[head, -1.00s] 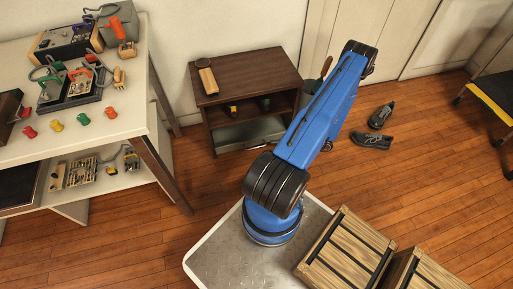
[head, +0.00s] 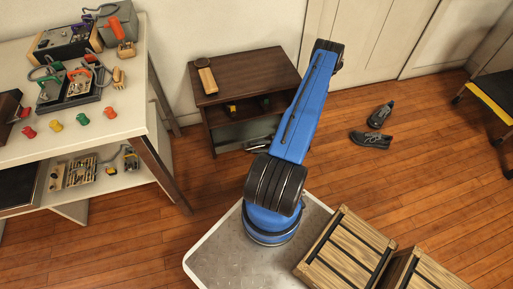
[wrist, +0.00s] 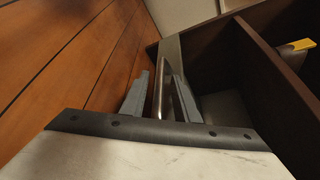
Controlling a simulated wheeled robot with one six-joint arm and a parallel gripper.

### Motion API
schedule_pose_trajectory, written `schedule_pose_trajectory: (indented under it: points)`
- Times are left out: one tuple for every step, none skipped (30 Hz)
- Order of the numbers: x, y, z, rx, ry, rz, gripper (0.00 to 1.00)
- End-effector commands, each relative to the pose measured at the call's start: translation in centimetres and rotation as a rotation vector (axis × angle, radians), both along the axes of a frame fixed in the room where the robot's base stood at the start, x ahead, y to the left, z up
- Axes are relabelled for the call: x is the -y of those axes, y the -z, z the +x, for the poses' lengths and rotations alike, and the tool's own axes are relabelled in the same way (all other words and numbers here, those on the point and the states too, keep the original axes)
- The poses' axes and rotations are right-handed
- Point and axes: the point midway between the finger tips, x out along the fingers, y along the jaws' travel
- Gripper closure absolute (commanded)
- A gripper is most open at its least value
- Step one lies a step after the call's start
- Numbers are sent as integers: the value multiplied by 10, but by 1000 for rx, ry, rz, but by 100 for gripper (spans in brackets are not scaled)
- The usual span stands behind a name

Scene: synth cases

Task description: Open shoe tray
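The shoe tray (head: 236,134) is the grey-green front low in the dark brown shoe cabinet (head: 248,72). My arm hides its right part in the head view. In the wrist view, the tray's grey front (wrist: 171,48) stands at the right of the fingers, with a shiny metal bar handle (wrist: 158,92) along it. My gripper (wrist: 155,72) is open, with one grey finger on each side of the handle. The right finger lies between the bar and the tray front. I cannot tell whether either finger touches the bar.
A brush (head: 207,78) lies on the cabinet top. Two dark shoes (head: 372,139) lie on the open floor to the right. A workbench (head: 110,130) with tools stands at the left. Wooden crates (head: 345,250) sit at the front right, close to my arm's base.

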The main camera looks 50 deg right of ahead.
Motion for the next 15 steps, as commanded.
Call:
schedule_pose_trajectory:
  points:
    - [0,0,0,0,0,0,72]
    - [0,0,0,0,0,0,72]
    - [0,0,0,0,0,0,72]
    - [0,0,0,0,0,0,74]
    - [0,0,0,0,0,0,82]
    - [0,0,0,0,0,0,91]
    - [0,0,0,0,0,0,98]
    - [0,0,0,0,0,0,100]
    - [0,0,0,0,0,0,100]
    - [0,0,0,0,0,0,100]
    - [0,0,0,0,0,0,100]
    - [0,0,0,0,0,0,100]
    - [0,0,0,0,0,0,100]
    - [0,0,-1,0,1,0,100]
    - [0,0,-2,-1,1,0,100]
